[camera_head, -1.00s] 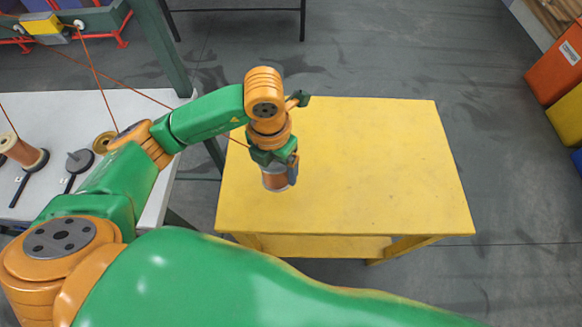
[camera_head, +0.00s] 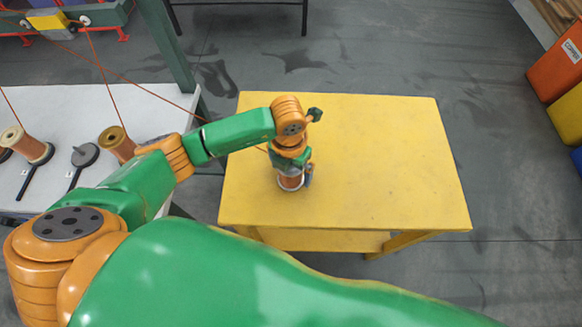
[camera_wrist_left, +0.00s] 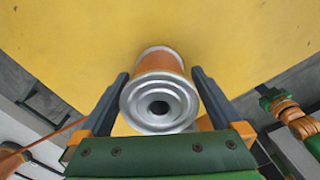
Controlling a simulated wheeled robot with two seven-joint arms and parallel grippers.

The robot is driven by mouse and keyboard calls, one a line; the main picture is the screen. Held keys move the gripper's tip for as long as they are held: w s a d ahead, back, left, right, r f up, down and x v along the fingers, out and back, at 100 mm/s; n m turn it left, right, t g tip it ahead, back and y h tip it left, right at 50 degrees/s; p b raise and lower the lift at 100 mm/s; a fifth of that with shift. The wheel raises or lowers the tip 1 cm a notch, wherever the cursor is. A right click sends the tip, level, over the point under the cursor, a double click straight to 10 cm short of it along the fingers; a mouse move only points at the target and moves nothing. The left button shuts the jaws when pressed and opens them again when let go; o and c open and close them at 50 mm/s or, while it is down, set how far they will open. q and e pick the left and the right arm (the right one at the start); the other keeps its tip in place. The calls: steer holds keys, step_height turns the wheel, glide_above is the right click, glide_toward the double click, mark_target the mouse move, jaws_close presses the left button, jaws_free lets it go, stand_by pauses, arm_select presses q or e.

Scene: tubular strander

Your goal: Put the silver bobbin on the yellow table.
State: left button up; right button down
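The silver bobbin (camera_head: 290,182), with silver flanges and a copper-coloured winding, is between the fingers of my left gripper (camera_head: 293,177), over the left part of the yellow table (camera_head: 390,155). In the left wrist view the bobbin (camera_wrist_left: 160,104) shows its round silver end with a dark centre hole. The yellow table top (camera_wrist_left: 235,40) fills the background. I cannot tell whether the bobbin's far end touches the table.
A white table (camera_head: 125,100) at the left bears copper-wound bobbins (camera_head: 25,145) and a dark spindle (camera_head: 84,155). A green post (camera_head: 168,50) stands between the tables. Orange wires (camera_head: 105,85) run past my arm. The middle and right of the yellow table are clear.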

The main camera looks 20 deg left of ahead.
arm_select(q)
steer(key=shift+r, duration=0.55)
step_height(320, 180, up, 11)
steer(key=b, duration=0.1)
steer(key=shift+s, duration=0.25)
steer(key=shift+a+r, duration=0.1)
